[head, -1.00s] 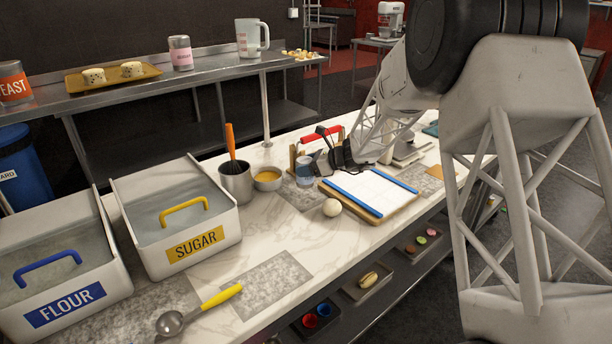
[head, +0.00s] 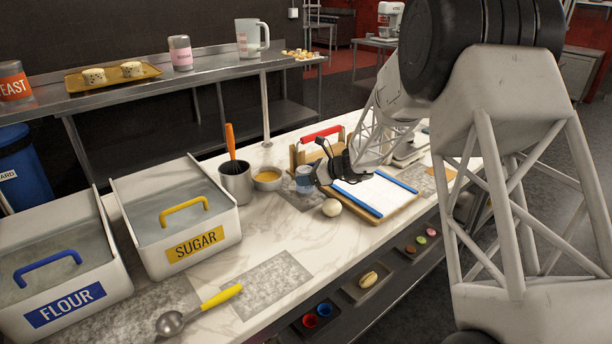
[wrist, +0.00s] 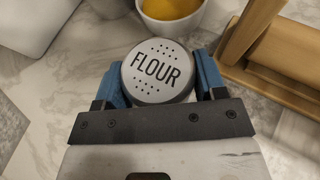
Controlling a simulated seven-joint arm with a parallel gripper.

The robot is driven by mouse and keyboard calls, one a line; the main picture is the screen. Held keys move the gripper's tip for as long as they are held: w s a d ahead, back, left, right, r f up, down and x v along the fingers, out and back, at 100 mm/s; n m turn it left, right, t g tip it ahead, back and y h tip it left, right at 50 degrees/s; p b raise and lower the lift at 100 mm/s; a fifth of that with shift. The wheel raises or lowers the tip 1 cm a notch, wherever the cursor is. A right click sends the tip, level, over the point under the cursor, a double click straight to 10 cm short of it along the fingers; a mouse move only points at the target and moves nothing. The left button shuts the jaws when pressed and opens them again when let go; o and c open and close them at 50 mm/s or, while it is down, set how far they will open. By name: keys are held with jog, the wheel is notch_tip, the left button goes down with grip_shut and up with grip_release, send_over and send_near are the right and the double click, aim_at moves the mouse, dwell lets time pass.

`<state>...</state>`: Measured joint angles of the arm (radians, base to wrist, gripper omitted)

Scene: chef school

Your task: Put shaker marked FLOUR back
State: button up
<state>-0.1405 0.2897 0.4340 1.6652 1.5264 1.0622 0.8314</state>
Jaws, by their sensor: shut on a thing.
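The shaker marked FLOUR (head: 303,183) has a clear, bluish body and a grey lid with holes. In the wrist view its lid (wrist: 158,70) faces the camera, with the word FLOUR readable. My gripper (head: 315,175) holds it from the right side. The blue finger pads (wrist: 160,82) are shut on both sides of the shaker. The shaker is upright, over or on a grey speckled patch (head: 302,202) of the marble counter. I cannot tell whether its base touches the patch.
A bowl of yellow-orange contents (head: 268,179) and a steel pot with a whisk (head: 236,186) stand left of the shaker. A wooden stand with a red roller (head: 322,134) is behind. A pale ball (head: 332,208) and a blue-edged board (head: 372,193) lie close in front and right.

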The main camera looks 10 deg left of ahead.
jog(key=shift+f, duration=0.15)
jog(key=o, duration=1)
jog(key=shift+d+r, duration=0.15)
jog(key=shift+r, duration=0.05)
jog(key=v, duration=1.1)
jog(key=shift+s+d+r, duration=0.15)
jog(key=shift+d+r, duration=0.05)
jog(key=shift+d, duration=0.1)
